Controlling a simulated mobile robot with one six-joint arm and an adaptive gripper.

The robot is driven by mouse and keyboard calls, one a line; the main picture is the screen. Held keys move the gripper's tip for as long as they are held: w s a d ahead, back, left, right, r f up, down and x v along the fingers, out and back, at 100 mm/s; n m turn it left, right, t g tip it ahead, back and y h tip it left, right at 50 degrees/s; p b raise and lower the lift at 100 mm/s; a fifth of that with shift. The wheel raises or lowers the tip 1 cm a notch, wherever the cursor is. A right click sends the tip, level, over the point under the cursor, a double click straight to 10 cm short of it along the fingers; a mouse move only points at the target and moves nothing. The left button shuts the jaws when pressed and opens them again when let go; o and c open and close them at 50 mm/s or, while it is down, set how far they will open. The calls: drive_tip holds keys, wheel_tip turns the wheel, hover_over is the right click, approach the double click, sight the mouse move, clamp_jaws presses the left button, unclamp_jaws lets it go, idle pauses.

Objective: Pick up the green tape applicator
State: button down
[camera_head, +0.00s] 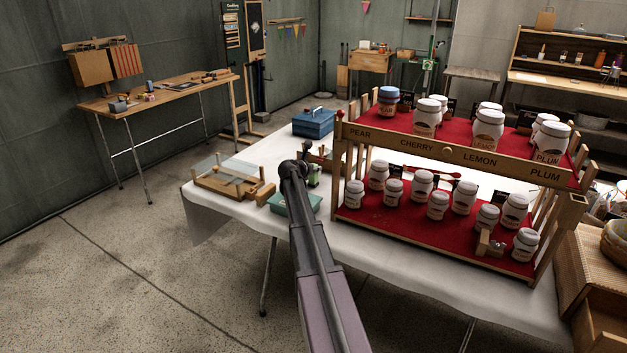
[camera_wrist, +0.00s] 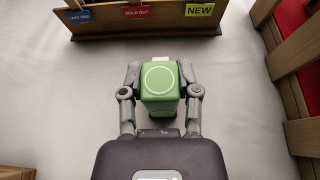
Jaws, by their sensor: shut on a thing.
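The green tape applicator (camera_wrist: 160,106) stands on the white tablecloth in the wrist view, a boxy green body with a white ring on its top. My gripper (camera_wrist: 160,75) has one finger on each side of it and is shut on it. In the head view a small part of the green applicator (camera_head: 313,177) shows just right of my arm's end; my arm hides the rest. I cannot tell whether its base touches the cloth.
A wooden holder (camera_wrist: 118,22) with "LAST ONE", "SOLD OUT" and "NEW" tags lies ahead. The jar rack (camera_head: 447,153) stands close on the right. A teal box (camera_head: 281,208), a glass-topped wooden frame (camera_head: 212,186) and a blue toolbox (camera_head: 314,130) are around. Bare cloth lies left of the applicator.

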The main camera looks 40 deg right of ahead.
drive_tip(key=shift+r, duration=0.2)
wheel_tip(320, 180, up, 10)
drive_tip(key=p, duration=1)
drive_tip(key=shift+f, duration=0.2)
drive_tip(key=shift+r, duration=0.15)
idle(0.5)
wheel_tip(320, 180, up, 30)
drive_tip(key=p, duration=3)
